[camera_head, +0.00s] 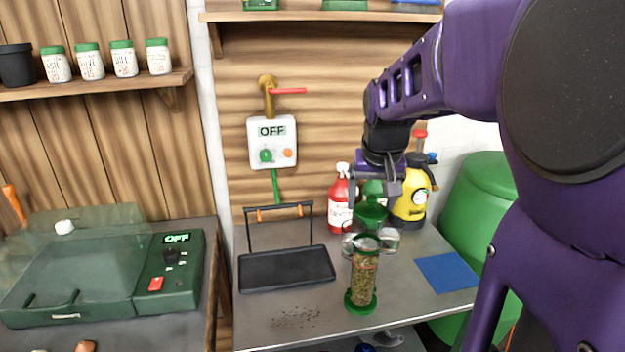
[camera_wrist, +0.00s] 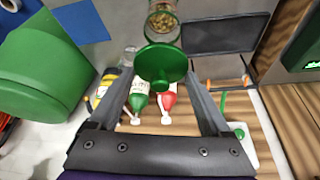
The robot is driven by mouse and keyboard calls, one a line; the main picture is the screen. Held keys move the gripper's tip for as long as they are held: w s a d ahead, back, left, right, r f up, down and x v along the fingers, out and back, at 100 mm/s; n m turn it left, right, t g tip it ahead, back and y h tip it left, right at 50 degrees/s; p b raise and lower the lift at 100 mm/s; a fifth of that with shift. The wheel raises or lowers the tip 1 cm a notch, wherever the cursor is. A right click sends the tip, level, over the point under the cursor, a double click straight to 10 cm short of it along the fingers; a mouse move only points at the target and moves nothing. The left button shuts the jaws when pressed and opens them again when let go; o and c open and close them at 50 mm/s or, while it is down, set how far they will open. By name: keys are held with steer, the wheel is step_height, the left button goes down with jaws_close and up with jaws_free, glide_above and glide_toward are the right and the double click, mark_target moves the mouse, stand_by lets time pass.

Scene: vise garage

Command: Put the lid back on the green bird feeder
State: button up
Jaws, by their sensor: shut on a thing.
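The green lid (camera_head: 371,212) is a round disc held in my gripper (camera_head: 375,192). In the wrist view, the lid (camera_wrist: 160,62) sits between the two fingertips (camera_wrist: 158,78). The bird feeder (camera_head: 363,280) stands upright on the metal table, a clear tube of seed on a green base (camera_head: 360,303). The lid is above the feeder's top in the head view, seemingly apart from it. In the wrist view, the feeder's tube (camera_wrist: 163,20) shows just beyond the lid, partly hidden by it. Clear round parts (camera_head: 388,240) show beside the tube's top.
A black tray with a handle (camera_head: 285,270) stands left of the feeder. Spilled seeds (camera_head: 295,318) lie in front of it. A blue mat (camera_head: 447,271) lies at right. A red bottle (camera_head: 339,208) and a yellow sprayer (camera_head: 411,205) stand behind my gripper.

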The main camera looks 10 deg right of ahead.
mark_target(372, 212)
steer(key=shift+f+b, duration=1.85)
steer(key=shift+f, duration=0.4)
steer(key=shift+w+f, duration=0.1)
steer(key=shift+f, duration=0.75)
steer(key=shift+f, duration=0.15)
steer(key=o, duration=1.3)
steer(key=shift+c, duration=0.2)
steer(key=shift+r+p, duration=2.6)
steer(key=shift+r, duration=0.95)
